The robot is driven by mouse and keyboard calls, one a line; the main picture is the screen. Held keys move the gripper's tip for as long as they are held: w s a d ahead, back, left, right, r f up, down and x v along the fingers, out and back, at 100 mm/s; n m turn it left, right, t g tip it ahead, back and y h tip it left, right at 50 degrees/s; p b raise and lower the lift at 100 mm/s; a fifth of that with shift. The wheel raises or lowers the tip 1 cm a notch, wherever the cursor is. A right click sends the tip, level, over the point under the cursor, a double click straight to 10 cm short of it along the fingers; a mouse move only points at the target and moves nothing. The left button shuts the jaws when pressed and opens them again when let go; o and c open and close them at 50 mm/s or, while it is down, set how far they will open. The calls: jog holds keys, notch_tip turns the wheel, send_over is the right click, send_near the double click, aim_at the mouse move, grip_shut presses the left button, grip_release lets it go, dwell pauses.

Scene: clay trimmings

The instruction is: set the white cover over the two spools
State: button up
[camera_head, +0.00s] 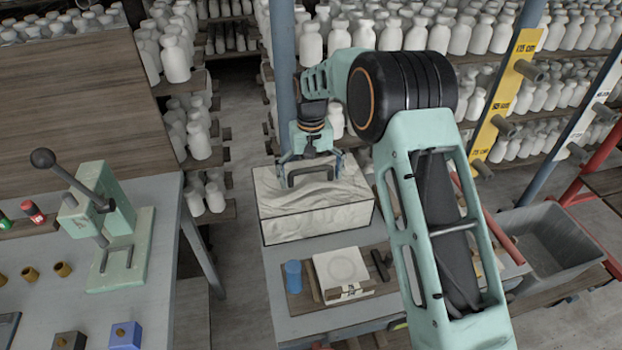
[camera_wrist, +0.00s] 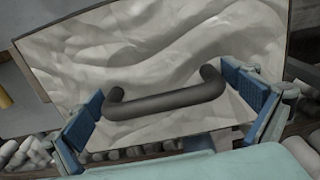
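The white cover (camera_head: 318,208) is a box with a wavy, clay-like surface and a dark handle (camera_head: 310,172) on top. It is at the far end of the middle table. In the wrist view, the cover (camera_wrist: 150,50) fills most of the picture, with its handle (camera_wrist: 165,103) across the middle. My gripper (camera_head: 311,160) is over the cover; its blue-padded fingers (camera_wrist: 168,92) are spread wide, one by each end of the handle. I cannot tell whether the pads touch the handle. I cannot make out the two spools; anything under the cover is hidden.
A wooden board (camera_head: 300,300) in front of the cover bears a blue cup (camera_head: 293,276) and a pale square block (camera_head: 341,270). A green press (camera_head: 110,225) stands on the left table. A grey bin (camera_head: 548,240) is at right. Shelves of white bottles (camera_head: 430,35) stand behind.

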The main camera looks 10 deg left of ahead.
notch_tip(320, 180, up, 12)
jog(key=shift+r, duration=0.15)
dwell(0.5)
